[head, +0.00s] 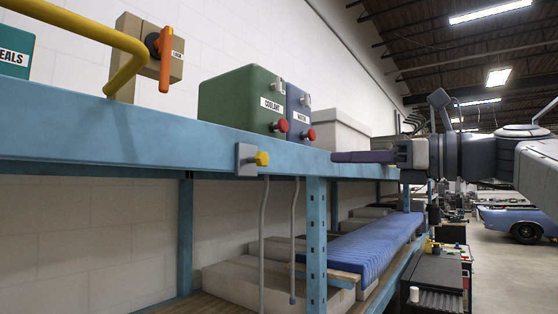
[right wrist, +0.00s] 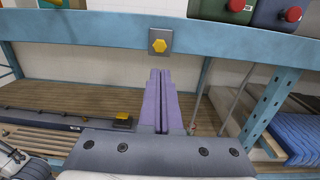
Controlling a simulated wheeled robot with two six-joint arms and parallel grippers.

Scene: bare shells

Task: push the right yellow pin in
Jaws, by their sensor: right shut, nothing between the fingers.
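A yellow pin (head: 262,158) sticks out of a small grey plate (head: 246,160) on the front edge of the blue shelf. In the right wrist view the same yellow pin (right wrist: 160,45) is seen nearly head-on, upper middle. My right gripper (head: 335,157) has its purple fingers shut and empty. In the head view it is to the right of the pin and apart from it, pointing left. In the right wrist view the fingertips (right wrist: 160,73) show just below the plate. My left gripper is not in view.
A green coolant box (head: 235,105) and a blue water box (head: 297,112) with red knobs stand on the blue shelf (head: 80,130). A yellow curved bar (head: 75,22) crosses the upper left. A blue upright (head: 316,230) stands below. Another yellow thing (right wrist: 122,117) is on the lower shelf.

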